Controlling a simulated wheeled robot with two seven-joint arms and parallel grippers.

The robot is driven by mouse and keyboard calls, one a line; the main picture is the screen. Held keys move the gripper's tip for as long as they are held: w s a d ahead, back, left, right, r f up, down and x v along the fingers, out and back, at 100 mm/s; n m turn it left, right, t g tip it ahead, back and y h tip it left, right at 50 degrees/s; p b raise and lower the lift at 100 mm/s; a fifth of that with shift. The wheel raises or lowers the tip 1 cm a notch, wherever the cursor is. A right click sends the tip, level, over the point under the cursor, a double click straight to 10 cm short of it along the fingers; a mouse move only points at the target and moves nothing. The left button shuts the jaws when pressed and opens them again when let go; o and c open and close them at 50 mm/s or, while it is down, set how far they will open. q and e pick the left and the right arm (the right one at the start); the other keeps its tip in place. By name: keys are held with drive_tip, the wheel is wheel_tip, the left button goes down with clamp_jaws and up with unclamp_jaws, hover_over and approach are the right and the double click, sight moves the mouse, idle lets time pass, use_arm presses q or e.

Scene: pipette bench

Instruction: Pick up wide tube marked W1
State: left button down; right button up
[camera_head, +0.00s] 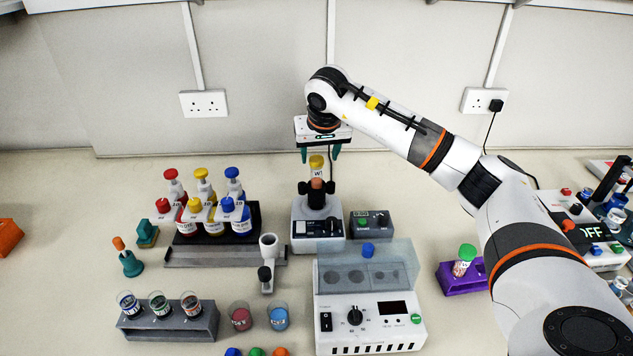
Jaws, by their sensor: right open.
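The wide tube marked W1 (317,171) has a yellow cap and a pale label. It stands upright in the dark holder (317,190) on top of a small white bench device (318,222); its lower part is hidden by the holder. My right gripper (321,155) points down directly over the tube in the picture. I cannot tell the exact height gap to the cap. My left gripper is not in view.
A rack of capped bottles (210,251) stands left of the device. A grey control box (372,224) is close on its right. A white heater block with a clear lid (368,328) is in front. A purple stand (462,278) holds a green-capped tube. Bench at far left is mostly clear.

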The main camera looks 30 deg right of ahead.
sight(316, 158)
drive_tip(key=x, duration=0.1)
drive_tip(key=p+x, duration=0.1)
drive_tip(key=x, duration=0.1)
drive_tip(key=p+x, duration=0.1)
drive_tip(key=shift+w+a+f, duration=0.15)
drive_tip(key=shift+a+f, duration=0.05)
drive_tip(key=shift+a, duration=0.05)
drive_tip(key=shift+w+f, duration=0.1)
drive_tip(key=shift+f, duration=0.1)
clamp_jaws()
drive_tip(key=shift+r, duration=0.15)
